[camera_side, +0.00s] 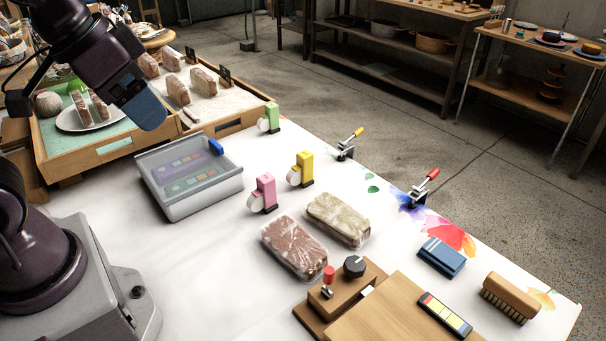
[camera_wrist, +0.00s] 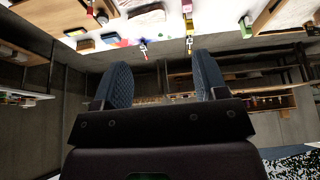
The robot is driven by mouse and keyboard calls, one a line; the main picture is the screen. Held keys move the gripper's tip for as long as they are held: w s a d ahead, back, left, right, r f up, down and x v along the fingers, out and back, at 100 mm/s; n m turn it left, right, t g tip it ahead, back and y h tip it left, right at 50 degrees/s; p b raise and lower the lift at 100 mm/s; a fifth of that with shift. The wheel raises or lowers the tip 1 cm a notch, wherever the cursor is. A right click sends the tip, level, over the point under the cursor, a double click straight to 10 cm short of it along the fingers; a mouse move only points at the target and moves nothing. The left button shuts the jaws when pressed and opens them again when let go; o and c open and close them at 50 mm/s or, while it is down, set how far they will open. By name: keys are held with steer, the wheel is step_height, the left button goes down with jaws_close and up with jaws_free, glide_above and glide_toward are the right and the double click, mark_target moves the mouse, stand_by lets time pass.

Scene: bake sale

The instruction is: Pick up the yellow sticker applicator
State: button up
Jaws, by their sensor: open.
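The yellow sticker applicator (camera_side: 304,167) stands upright on the white table in the side view, with a white roll at its left side. It stands between a pink applicator (camera_side: 265,191) and a green applicator (camera_side: 271,118). In the wrist view the yellow applicator (camera_wrist: 188,22) is small near the top edge. My gripper (camera_side: 146,110) is raised at the upper left, over the wooden trays and well away from the applicator. In the wrist view its two blue fingers (camera_wrist: 163,70) are apart with nothing between them.
A clear lidded box (camera_side: 190,190) stands left of the applicators. Two wrapped loaves (camera_side: 338,217) lie in front. Two toggle clamps (camera_side: 346,147) (camera_side: 418,192) sit at the table's far edge. Wooden trays (camera_side: 115,152) with bread stand below my gripper.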

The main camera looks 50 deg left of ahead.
steer(key=w+a+f+m+g, duration=0.1)
steer(key=w+f+g, duration=0.1)
steer(key=w, duration=0.6)
steer(key=w+a+f+m+g, duration=0.1)
steer(key=w+f+m+g, duration=0.15)
steer(key=w, duration=0.45)
steer(key=m+y, duration=0.1)
steer(key=m, duration=1.3)
glide_toward(305, 153)
steer(key=shift+m+g, duration=0.25)
steer(key=f, duration=0.5)
steer(key=shift+w+d, duration=0.1)
steer(key=shift+w, duration=0.1)
steer(key=shift+a+f, duration=0.15)
steer(key=shift+f, duration=0.75)
steer(key=shift+a+f, duration=0.15)
steer(key=shift+f, duration=0.75)
steer(key=shift+a+f, duration=0.2)
steer(key=shift+f, duration=0.7)
jaws_close()
